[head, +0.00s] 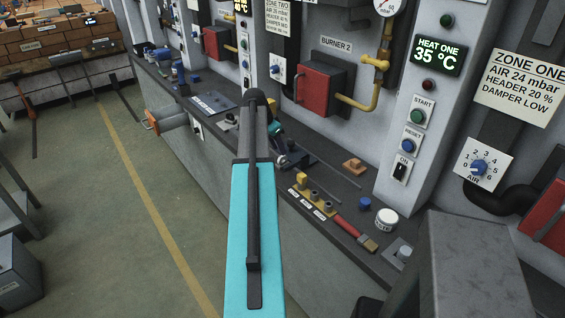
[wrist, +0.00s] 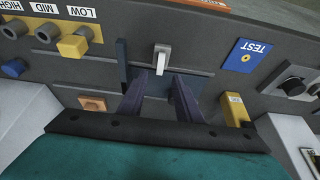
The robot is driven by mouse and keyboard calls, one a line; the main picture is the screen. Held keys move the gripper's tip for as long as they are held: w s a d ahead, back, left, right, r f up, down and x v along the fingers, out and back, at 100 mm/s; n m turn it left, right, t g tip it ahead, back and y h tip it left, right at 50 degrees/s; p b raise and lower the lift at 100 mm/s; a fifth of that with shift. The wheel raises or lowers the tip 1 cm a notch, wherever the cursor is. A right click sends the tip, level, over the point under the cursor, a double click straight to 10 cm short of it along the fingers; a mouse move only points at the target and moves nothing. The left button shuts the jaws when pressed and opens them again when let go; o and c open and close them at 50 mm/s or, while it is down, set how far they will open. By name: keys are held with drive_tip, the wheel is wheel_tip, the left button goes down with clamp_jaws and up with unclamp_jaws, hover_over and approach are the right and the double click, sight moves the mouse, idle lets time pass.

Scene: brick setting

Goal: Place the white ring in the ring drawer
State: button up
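My gripper (wrist: 164,82) is open in the wrist view, its two dark fingers apart with nothing visibly held between them. It also shows small in the head view (head: 290,160), low over the bench. A small pale upright piece (wrist: 162,57) stands just beyond the fingertips, on or against a dark blue-grey panel (wrist: 198,86). I cannot tell whether this piece is the white ring, a handle or a lever. No clear ring shape shows in either view. I cannot make out for sure which part is the ring drawer.
A yellow plug (wrist: 75,45) sits in the row marked LOW, MID, HIGH. A blue TEST plate (wrist: 247,56) and a yellow block (wrist: 235,108) are to the right. The floor (head: 110,220) at left is open.

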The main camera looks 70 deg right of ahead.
drive_tip(key=shift+x, duration=0.75)
drive_tip(key=shift+p+x, duration=1.5)
drive_tip(key=shift+x, duration=1.15)
clamp_jaws()
drive_tip(key=shift+r, duration=0.15)
drive_tip(key=shift+r+b, duration=1.7)
drive_tip(key=shift+r, duration=3.2)
